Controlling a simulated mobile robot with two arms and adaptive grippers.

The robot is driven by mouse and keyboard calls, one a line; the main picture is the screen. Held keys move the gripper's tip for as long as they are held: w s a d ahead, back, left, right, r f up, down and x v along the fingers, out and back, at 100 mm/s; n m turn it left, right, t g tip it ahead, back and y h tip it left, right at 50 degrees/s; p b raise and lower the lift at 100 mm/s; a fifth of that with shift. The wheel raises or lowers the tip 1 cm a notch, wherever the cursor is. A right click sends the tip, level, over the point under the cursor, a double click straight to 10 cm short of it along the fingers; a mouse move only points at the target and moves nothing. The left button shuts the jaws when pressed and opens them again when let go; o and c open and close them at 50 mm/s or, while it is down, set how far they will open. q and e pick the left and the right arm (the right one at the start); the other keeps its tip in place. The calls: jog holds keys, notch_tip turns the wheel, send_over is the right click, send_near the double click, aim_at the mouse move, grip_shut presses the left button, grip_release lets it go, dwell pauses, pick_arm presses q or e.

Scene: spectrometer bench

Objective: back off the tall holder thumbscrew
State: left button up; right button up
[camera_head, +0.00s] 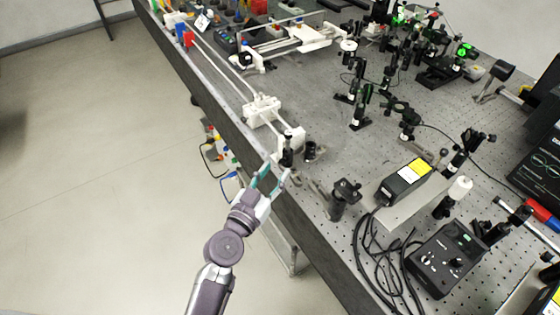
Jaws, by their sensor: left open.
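My left gripper (275,172) reaches in from the bottom of the head view to the bench's front edge. Its fingers are apart, with nothing seen between them. Just beyond the fingertips stands a slim dark upright holder (287,152) in front of a white block. The gap between fingertips and holder is too small to judge. Another black post holder (338,205) with a wider top stands to the right of the gripper. I cannot tell which holder is the tall one, and no thumbscrew can be made out at this size. My right gripper is out of view.
A short dark cylinder (311,150) stands close beside the slim holder. A white rail assembly (262,110) runs along the front edge. Black cables (378,262), a yellow-labelled black box (404,180) and a control box (446,258) fill the right. Open floor (100,200) lies left.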

aim_at(281, 163)
pick_arm(q)
jog(key=shift+x, duration=1.7)
grip_shut()
